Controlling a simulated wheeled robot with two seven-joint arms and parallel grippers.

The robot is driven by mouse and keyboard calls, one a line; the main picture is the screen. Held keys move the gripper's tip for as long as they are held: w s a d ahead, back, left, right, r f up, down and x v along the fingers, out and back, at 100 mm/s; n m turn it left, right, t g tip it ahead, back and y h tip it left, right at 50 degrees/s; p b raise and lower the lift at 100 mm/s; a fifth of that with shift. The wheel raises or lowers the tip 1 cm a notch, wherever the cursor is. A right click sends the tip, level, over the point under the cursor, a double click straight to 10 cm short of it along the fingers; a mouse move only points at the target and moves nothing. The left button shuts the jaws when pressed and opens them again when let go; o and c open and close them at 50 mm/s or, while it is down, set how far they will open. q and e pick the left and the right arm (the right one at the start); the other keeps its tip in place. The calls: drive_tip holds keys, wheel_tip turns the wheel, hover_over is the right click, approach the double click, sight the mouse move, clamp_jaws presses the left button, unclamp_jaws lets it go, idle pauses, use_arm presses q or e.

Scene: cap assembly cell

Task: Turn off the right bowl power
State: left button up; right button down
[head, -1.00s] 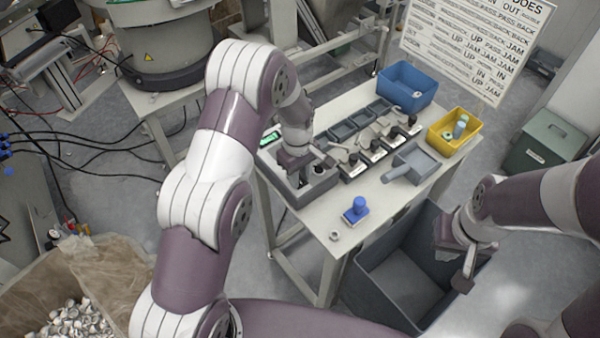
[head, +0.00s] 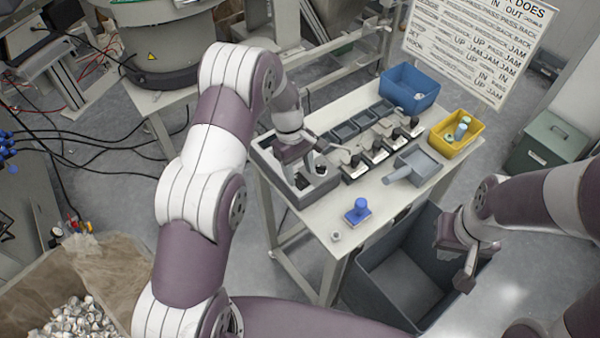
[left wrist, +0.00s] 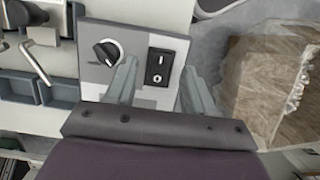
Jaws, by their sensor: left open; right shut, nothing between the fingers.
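A grey control box (head: 297,197) sits at the left end of the white table, and its panel (left wrist: 141,38) shows in the left wrist view. The panel carries a black rocker switch (left wrist: 159,67) with white I and O marks, and a black rotary knob (left wrist: 107,52) to its left. My left gripper (left wrist: 160,88) is open, with one finger on each side of the switch in the picture; contact with the panel cannot be told. In the head view my left gripper (head: 308,165) is over the box and hides part of it. My right gripper (head: 468,268) is shut and empty.
Small black-knobbed stations (head: 376,150), a grey scoop-like tray (head: 417,168) and a blue-handled stamp (head: 357,210) stand on the table. Blue (head: 408,88) and yellow bins (head: 456,136) are at the far right. A large grey bin (head: 370,283) is beneath my right gripper.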

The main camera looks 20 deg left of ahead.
use_arm(q)
drive_tip(key=p+v, duration=0.1)
drive_tip(key=v, duration=0.4)
drive_tip(key=shift+r, duration=0.45)
wheel_tip(320, 180, up, 5)
drive_tip(key=p, duration=0.6)
hover_over(296, 176)
drive_tip(key=a, duration=0.1)
drive_tip(key=shift+w+a+r, duration=0.15)
drive_tip(key=shift+w, duration=0.35)
